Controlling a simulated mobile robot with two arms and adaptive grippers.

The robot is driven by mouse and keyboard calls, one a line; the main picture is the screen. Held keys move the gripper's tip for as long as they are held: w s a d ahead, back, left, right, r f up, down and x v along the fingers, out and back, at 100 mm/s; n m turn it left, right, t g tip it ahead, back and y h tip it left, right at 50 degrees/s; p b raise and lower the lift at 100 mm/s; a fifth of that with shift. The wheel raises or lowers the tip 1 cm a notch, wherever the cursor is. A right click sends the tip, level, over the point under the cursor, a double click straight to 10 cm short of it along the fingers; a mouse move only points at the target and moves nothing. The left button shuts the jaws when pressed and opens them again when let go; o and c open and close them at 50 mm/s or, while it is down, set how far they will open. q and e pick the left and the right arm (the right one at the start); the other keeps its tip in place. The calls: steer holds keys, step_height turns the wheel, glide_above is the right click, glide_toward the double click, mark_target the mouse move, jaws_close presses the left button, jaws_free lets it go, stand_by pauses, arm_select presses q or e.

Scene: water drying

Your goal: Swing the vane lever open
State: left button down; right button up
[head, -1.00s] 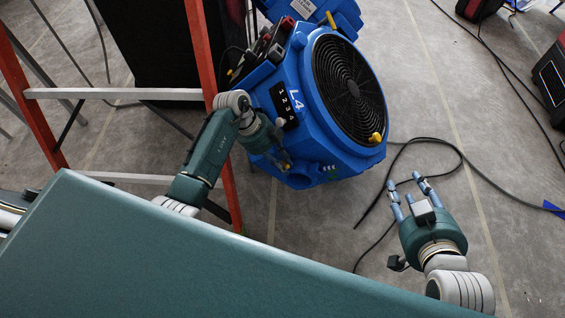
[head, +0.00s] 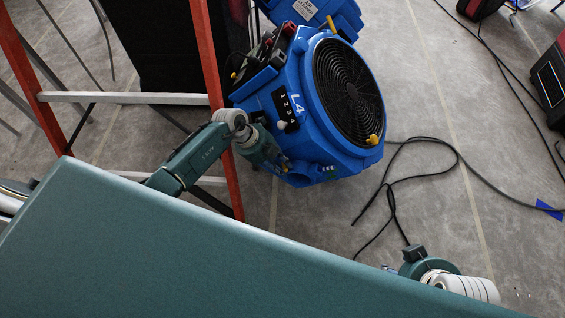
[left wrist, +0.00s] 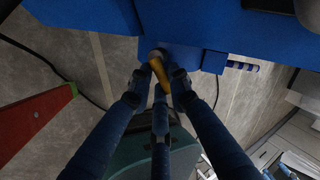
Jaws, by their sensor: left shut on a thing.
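The blue fan unit (head: 300,128) marked L4 stands on the floor in the head view, its round black grille (head: 349,84) facing right. My left gripper (head: 283,165) is at the low front side of the unit. In the left wrist view its fingers (left wrist: 160,80) are shut around a yellow lever (left wrist: 156,66) on the blue housing (left wrist: 186,53). This lever is mostly hidden by the gripper in the head view. My right gripper (head: 428,266) is low at the right, its fingers hidden behind my teal body.
An orange ladder (head: 208,66) stands close to my left arm. Another blue unit (head: 318,12) is behind. A yellow knob (head: 374,139) sits by the grille. A black cable (head: 436,139) loops over the floor on the right.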

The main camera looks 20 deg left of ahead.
arm_select(q)
steer(key=shift+s+a+f+m+t+h+b, duration=0.1)
steer(key=shift+a+f+m+t+h+b, duration=0.2)
steer(key=shift+m, duration=0.8)
steer(key=shift+s+f+m+t+h+b, duration=0.1)
steer(key=shift+m+t+b, duration=0.3)
steer(key=shift+m, duration=0.7)
steer(key=shift+a+f+m+t+h+b, duration=0.2)
steer(key=shift+m+t, duration=0.3)
steer(key=shift+m, duration=0.6)
arm_select(e)
steer(key=shift+f, duration=0.7)
arm_select(q)
steer(key=c, duration=1.7)
jaws_free()
steer(key=shift+o, duration=0.2)
